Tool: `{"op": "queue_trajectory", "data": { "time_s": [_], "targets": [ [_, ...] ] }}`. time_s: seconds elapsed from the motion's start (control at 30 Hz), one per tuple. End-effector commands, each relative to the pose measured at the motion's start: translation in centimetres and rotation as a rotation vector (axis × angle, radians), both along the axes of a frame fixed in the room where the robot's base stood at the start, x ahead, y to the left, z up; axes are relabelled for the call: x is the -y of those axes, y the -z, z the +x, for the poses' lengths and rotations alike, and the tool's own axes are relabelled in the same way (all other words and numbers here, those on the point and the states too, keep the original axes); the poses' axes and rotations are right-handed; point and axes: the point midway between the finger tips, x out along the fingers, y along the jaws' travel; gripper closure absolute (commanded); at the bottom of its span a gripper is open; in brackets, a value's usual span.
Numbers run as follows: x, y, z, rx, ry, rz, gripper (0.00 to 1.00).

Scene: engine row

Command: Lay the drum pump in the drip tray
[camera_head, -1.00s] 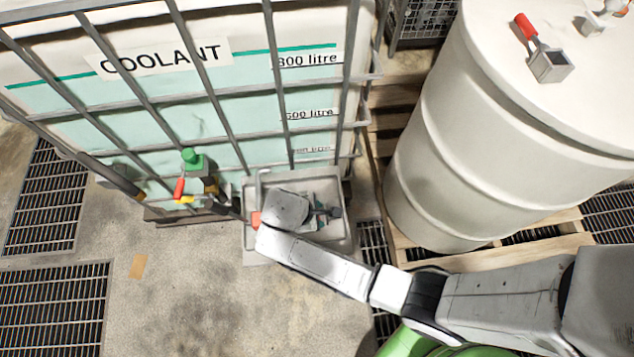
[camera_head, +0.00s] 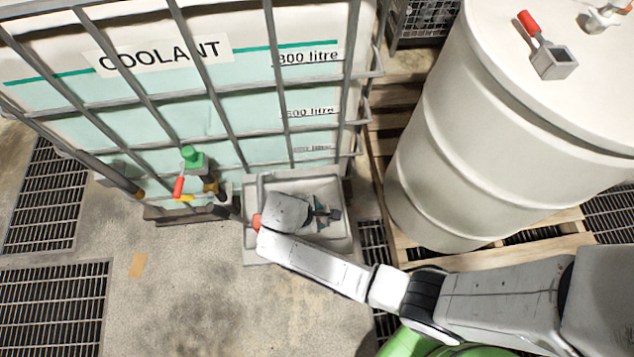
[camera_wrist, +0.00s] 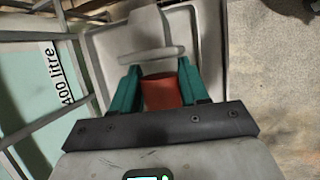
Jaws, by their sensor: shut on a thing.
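The drum pump (camera_wrist: 160,94) is held between the teal fingers of my gripper (camera_wrist: 160,82). Its red part shows between them, with a pale grey crossbar just past the fingertips. In the head view my gripper (camera_head: 319,217) is over the drip tray, largely hidden by my wrist, so little of the pump can be made out. The drip tray (camera_head: 341,242) is a light grey, shallow square tray at the foot of the coolant tank. In the wrist view its rim (camera_wrist: 219,50) lies below and beyond the fingers. I cannot tell whether the pump touches the tray.
The caged coolant tank (camera_head: 230,120) stands right behind the tray, with a green-capped valve (camera_head: 192,160) to the left. A large white drum (camera_head: 450,150) stands on a wooden pallet (camera_head: 545,250) at right, with a red-handled grey item (camera_head: 550,60) on top. Floor in front is clear.

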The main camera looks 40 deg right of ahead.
Motion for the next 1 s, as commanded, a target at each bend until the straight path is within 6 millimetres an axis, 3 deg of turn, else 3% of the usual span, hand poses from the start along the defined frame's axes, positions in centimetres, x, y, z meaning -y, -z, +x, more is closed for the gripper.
{"op": "queue_trajectory", "data": {
  "time_s": [1.0],
  "targets": [
    [0.0, 6.3, 0.2, 0.004, -0.001, 0.000, 1.00]
  ]
}}
